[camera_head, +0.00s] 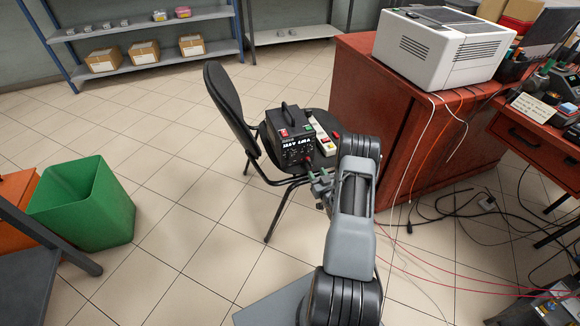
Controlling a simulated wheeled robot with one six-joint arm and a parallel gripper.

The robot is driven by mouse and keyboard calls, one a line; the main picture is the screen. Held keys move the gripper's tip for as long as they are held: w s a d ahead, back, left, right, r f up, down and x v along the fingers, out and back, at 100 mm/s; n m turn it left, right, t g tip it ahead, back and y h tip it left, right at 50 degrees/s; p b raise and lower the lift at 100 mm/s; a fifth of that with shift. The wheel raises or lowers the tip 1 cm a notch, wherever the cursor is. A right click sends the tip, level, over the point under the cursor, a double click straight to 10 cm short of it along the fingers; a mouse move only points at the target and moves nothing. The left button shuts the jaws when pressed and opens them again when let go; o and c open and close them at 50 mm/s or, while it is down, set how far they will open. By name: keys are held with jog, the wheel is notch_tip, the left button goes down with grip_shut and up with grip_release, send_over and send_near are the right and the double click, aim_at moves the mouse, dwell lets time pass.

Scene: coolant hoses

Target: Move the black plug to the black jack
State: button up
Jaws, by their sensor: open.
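A black power supply box (291,140) with a top handle sits on the seat of a black chair (226,100). Its front panel faces me and has white markings and a red spot near its lower right. I cannot make out the black jack on it at this size. My gripper (318,184) is open, just in front of the box's lower right front and partly hidden by my arm. I cannot tell whether anything lies between its fingers. I cannot identify the black plug for sure; a small dark cable end (409,228) hangs by the red cabinet.
A white power strip (322,136) lies beside the box. The red cabinet (372,110) carries a white machine (440,48). Red cables (470,281) and black cables cross the floor at right. A green bin (85,212) stands at left. Tiled floor between bin and chair is clear.

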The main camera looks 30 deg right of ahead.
aim_at(313, 167)
jog(key=w, duration=0.1)
jog(key=w+b, duration=0.1)
jog(key=w, duration=0.1)
jog(key=shift+w+d+f, duration=0.15)
jog(key=shift+w+d, duration=0.05)
jog(key=shift+w+d+b, duration=0.2)
jog(key=shift+w+b, duration=0.7)
jog(key=shift+w, duration=0.45)
jog(key=shift+b, duration=0.5)
jog(key=shift+c, duration=0.2)
grip_shut()
dwell(0.4)
jog(key=shift+s, duration=0.1)
jog(key=shift+s+a+r+p, duration=0.1)
jog(key=shift+s+a+p, duration=0.2)
jog(key=shift+s, duration=1.15)
jog(key=shift+s+a+r+p, duration=0.1)
jog(key=shift+s+p, duration=0.25)
jog(key=shift+s, duration=1.05)
